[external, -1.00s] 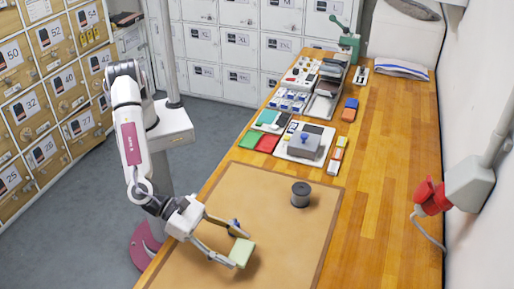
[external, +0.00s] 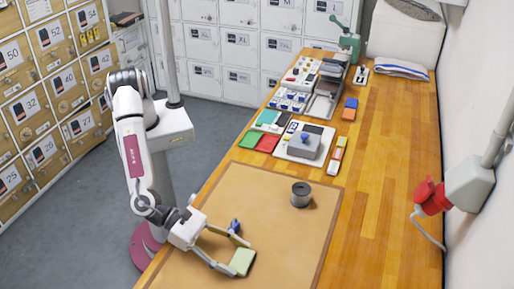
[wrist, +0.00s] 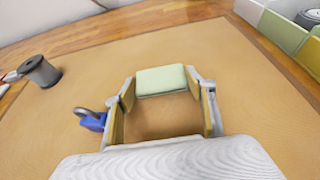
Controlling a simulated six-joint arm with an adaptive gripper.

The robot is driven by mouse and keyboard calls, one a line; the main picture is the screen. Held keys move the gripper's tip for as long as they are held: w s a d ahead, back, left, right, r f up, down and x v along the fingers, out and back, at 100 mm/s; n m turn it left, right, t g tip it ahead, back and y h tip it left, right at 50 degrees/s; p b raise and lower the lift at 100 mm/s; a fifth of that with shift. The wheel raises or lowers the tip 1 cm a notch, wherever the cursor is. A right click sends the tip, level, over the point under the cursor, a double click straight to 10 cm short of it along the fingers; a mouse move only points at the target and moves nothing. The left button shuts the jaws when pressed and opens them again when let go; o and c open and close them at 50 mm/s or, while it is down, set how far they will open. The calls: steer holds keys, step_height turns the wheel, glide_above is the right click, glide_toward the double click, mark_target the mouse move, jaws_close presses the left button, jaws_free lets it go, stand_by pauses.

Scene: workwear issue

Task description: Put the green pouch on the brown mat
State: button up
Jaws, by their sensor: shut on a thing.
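The light green pouch (external: 242,262) is between the fingertips of my gripper (external: 240,257), which is shut on it. In the wrist view the pouch (wrist: 162,80) spans the gap between the two fingertips of my gripper (wrist: 160,90). The brown mat (external: 280,240) lies on the wooden bench, under my gripper and the pouch; it also fills most of the wrist view (wrist: 250,110). The pouch is low over the mat or touching it; I cannot tell which. Its underside is hidden.
A blue padlock (external: 234,226) lies on the mat close beside one finger; it also shows in the wrist view (wrist: 93,121). A grey spool (external: 301,194) stands on the mat farther back. Trays and small items (external: 305,143) line the bench beyond. The mat's right part is clear.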

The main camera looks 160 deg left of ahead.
steer(key=o, duration=0.8)
steer(key=shift+r, duration=0.1)
steer(key=shift+v, duration=6.05)
